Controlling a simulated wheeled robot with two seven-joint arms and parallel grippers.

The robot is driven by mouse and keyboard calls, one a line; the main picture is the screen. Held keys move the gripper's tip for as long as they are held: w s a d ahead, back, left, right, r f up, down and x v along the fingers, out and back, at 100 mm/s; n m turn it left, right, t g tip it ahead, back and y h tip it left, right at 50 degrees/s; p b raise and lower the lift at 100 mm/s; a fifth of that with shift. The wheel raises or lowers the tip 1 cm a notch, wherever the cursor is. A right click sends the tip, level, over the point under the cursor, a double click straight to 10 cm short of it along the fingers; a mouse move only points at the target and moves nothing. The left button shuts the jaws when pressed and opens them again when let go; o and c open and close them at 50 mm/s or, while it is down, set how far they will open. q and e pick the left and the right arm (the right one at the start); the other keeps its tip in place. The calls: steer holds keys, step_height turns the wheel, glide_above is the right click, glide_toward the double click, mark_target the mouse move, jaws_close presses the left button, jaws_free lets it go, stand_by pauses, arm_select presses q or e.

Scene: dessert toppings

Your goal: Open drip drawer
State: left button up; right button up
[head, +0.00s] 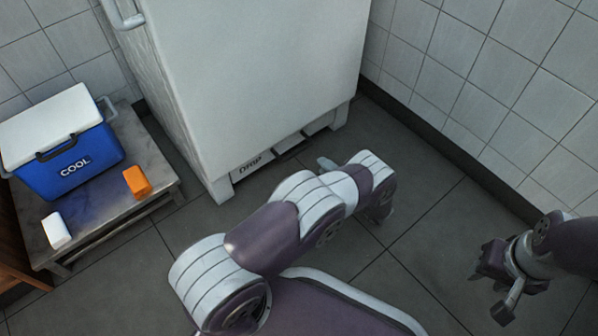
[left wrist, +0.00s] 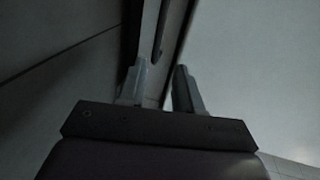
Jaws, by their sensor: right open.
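The drip drawer (head: 252,165) is a low white panel with dark lettering under the big white cabinet, close to the floor. It appears flush with the cabinet's base. My left gripper (head: 327,163) is low in front of the cabinet, to the right of the drawer, mostly hidden by my own arm. In the dark left wrist view, the left gripper (left wrist: 162,88) has its two fingers apart, with a thin curved strip beyond the gap. I cannot tell what that strip is. My right gripper (head: 505,280) is open and empty over the floor at the right.
The white cabinet (head: 255,75) stands against tiled walls. Other low panels (head: 318,124) sit beside the drawer. At left, a low table (head: 105,212) holds a blue cooler (head: 70,165), an orange block (head: 137,182) and a white block (head: 56,230). The floor at right is clear.

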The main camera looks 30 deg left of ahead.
mark_target(299, 150)
arm_select(q)
steer(key=b+x, duration=0.2)
steer(key=x, duration=0.2)
steer(key=b+x, duration=0.2)
steer(key=x, duration=0.2)
steer(key=s+b+x, duration=0.1)
steer(key=b+x, duration=0.1)
steer(key=x, duration=0.2)
steer(key=shift+w+a+f+b, duration=0.15)
steer(key=shift+a+f+b, duration=0.1)
steer(key=shift+a+b, duration=0.1)
steer(key=shift+w+a+r, duration=0.1)
steer(key=shift+a, duration=0.05)
jaws_close()
